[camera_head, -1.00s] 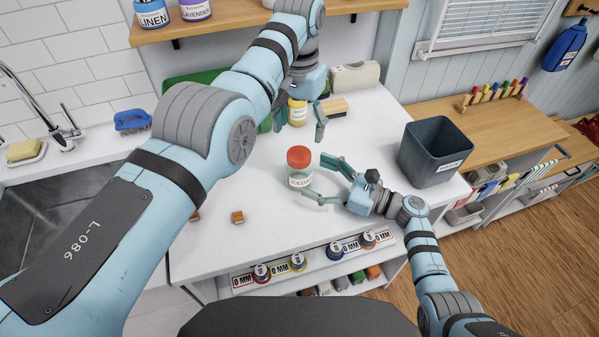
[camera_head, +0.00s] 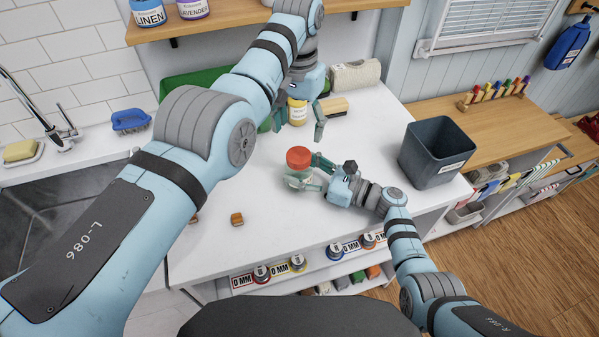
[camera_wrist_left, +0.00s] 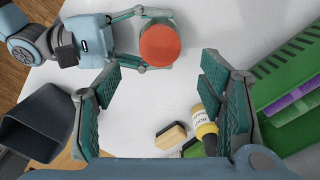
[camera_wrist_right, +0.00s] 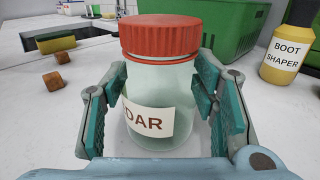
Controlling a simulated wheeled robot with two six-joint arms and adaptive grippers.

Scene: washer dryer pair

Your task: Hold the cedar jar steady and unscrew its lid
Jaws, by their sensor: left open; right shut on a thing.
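The cedar jar (camera_head: 297,180) stands upright on the white counter, clear glass with a red lid (camera_head: 298,157) on top. My right gripper (camera_head: 306,178) is shut on the jar's glass body below the lid, one finger on each side. My left gripper (camera_head: 301,127) is open and empty, above the counter and behind the jar. In the left wrist view the red lid (camera_wrist_left: 160,46) lies beyond its open fingers, apart from them.
A dark grey bin (camera_head: 434,152) stands right of the jar. Behind are a yellow boot shaper bottle (camera_head: 298,112), a brush (camera_head: 334,106) and a green crate (camera_wrist_right: 220,28). A small wooden block (camera_head: 237,218) lies front left. The counter around the jar is mostly clear.

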